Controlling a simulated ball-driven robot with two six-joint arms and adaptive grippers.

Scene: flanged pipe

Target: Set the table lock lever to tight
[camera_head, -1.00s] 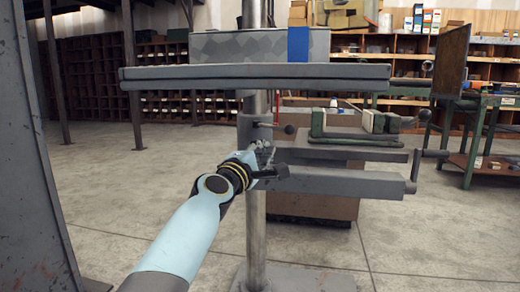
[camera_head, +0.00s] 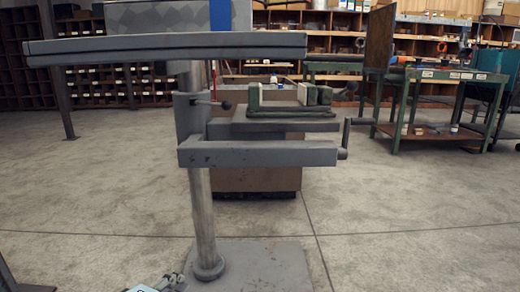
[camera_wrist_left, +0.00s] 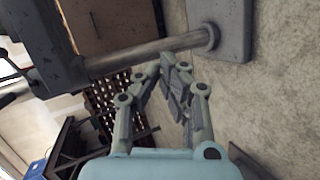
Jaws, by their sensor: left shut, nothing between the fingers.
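The table lock lever (camera_head: 224,104) is a short rod with a dark ball end. It sticks out to the right from the grey collar (camera_head: 190,115) on the round steel column (camera_head: 202,215). My left gripper (camera_head: 170,280) shows only in part at the bottom edge of the head view, low and left of the column base, well below the lever and apart from it. In the left wrist view my left gripper (camera_wrist_left: 176,72) has its fingertips together with nothing between them. The column passes beyond them there. My right gripper is not in view.
A grey table arm (camera_head: 258,153) and a crank handle (camera_head: 345,136) lie below and right of the lever. A long grey beam (camera_head: 165,46) spans above. A green vise (camera_head: 290,104) sits behind. The concrete floor (camera_head: 400,220) at right is open.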

